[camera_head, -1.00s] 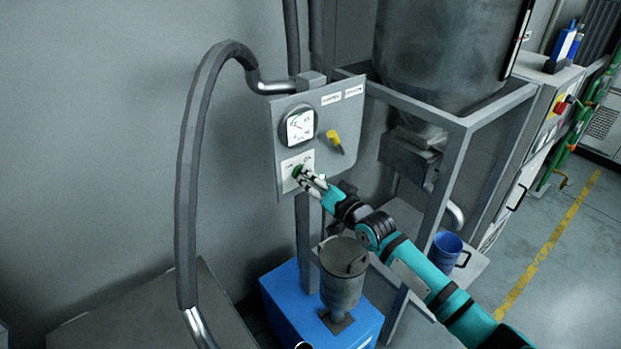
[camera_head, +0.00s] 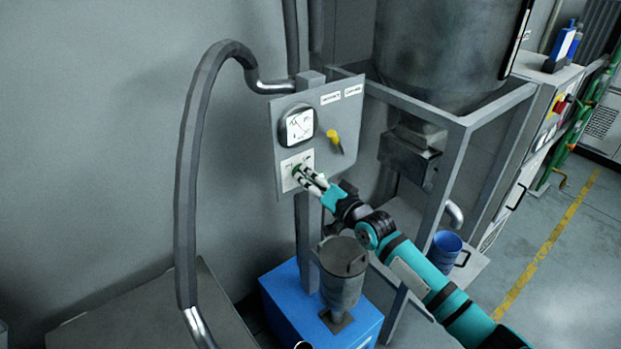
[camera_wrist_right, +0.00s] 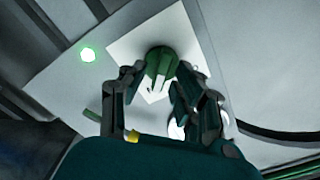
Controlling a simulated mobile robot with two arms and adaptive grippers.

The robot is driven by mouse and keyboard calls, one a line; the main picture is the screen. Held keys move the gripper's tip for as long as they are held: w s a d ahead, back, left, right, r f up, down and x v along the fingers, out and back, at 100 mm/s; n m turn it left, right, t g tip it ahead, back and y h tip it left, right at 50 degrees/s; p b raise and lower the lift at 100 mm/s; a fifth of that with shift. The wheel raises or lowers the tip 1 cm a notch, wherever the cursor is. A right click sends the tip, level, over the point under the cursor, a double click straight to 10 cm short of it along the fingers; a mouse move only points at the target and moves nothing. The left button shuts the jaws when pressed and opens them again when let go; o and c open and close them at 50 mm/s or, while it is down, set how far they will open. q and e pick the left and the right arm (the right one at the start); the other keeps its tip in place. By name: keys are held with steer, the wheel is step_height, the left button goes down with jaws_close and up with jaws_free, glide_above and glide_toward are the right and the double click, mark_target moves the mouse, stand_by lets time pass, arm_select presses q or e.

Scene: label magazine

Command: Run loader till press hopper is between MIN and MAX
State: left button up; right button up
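My right gripper (camera_head: 303,174) is at the small grey control panel (camera_head: 348,108). Its fingers stand on both sides of a green knob (camera_wrist_right: 160,66) and appear closed on it. In the right wrist view a green lamp (camera_wrist_right: 88,54) is lit beside the knob. A large grey hopper (camera_head: 440,55) stands in a frame behind; a narrow strip (camera_head: 521,27) at its right edge is too small to read. Its fill level cannot be told. My left gripper is not in view.
A thick grey hose (camera_head: 190,150) arches at left. Open floor with a yellow line (camera_head: 545,245) lies at right.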

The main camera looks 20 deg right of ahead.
steer(key=shift+s+d+f, duration=0.1)
steer(key=shift+s+d, duration=0.1)
steer(key=shift+s, duration=0.35)
steer(key=v, duration=1.1)
